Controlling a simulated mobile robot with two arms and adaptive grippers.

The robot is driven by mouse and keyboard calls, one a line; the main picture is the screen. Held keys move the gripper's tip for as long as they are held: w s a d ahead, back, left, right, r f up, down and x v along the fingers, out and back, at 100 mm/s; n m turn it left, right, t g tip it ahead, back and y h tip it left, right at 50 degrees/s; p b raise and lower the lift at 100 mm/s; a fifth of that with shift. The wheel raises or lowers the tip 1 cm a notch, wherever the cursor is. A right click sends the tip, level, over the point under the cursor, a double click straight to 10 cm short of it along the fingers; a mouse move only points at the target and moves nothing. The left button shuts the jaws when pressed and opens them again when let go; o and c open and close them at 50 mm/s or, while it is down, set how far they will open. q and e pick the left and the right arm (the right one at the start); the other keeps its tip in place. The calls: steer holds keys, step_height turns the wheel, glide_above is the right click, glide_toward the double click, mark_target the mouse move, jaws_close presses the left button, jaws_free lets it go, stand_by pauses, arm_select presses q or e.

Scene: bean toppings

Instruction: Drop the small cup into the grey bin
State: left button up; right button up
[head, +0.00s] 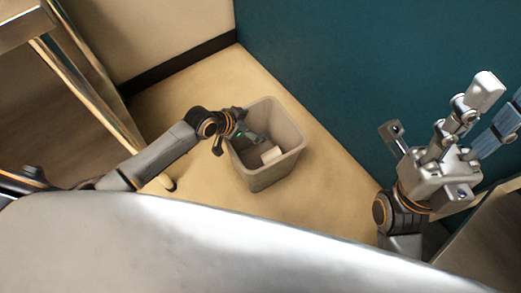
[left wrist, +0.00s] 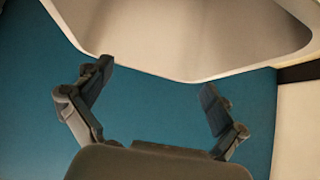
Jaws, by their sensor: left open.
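The grey bin (head: 287,118) stands on the floor against the teal wall. A small pale object, apparently the small cup (head: 271,155), lies inside it, near its front wall; its exact shape is too small to tell. My left gripper (head: 242,139) is at the bin's left rim, partly over the opening. In the left wrist view my left gripper (left wrist: 157,84) has its two fingers spread with nothing between them, and the bin (left wrist: 190,40) shows beyond the fingertips. My right gripper (head: 440,112) is raised at the right, fingers apart and empty, far from the bin.
The teal wall (head: 345,75) rises close behind and right of the bin. A table or frame with metal legs (head: 90,95) stands at the left. Tan floor (head: 180,95) is free left of the bin.

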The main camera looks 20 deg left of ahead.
arm_select(q)
steer(key=v, duration=1.2)
stand_by(0.3)
